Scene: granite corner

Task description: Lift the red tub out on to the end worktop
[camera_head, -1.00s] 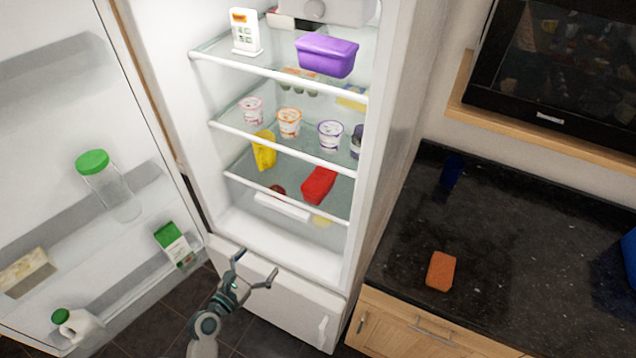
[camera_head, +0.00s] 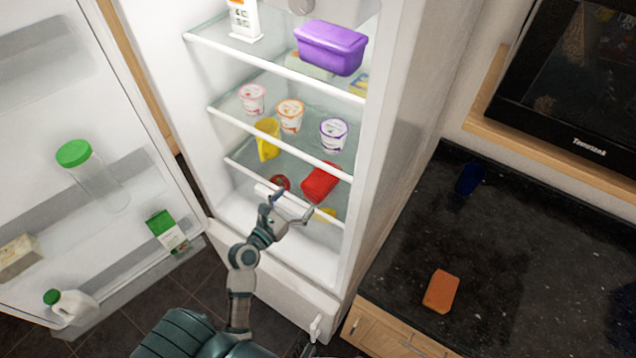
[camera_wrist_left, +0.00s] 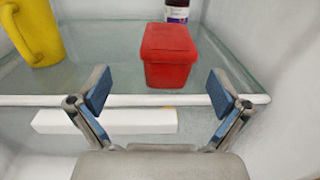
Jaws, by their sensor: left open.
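The red tub (camera_head: 320,183) sits on the lowest glass shelf of the open fridge, near the shelf's front edge on the right. In the left wrist view the red tub (camera_wrist_left: 169,57) stands upright with its lid on, straight ahead between the fingers and beyond them. My left gripper (camera_head: 289,207) is open and empty in front of that shelf, apart from the tub. Its spread fingers also show in the left wrist view (camera_wrist_left: 158,93). The end worktop (camera_head: 530,260) is the dark granite counter right of the fridge.
A yellow jug (camera_head: 267,140) stands left of the tub, and a dark bottle (camera_wrist_left: 177,10) is behind it. Yogurt pots (camera_head: 290,116) are on the shelf above. The worktop holds an orange sponge (camera_head: 441,291) and a blue item (camera_head: 470,179); between them is bare granite.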

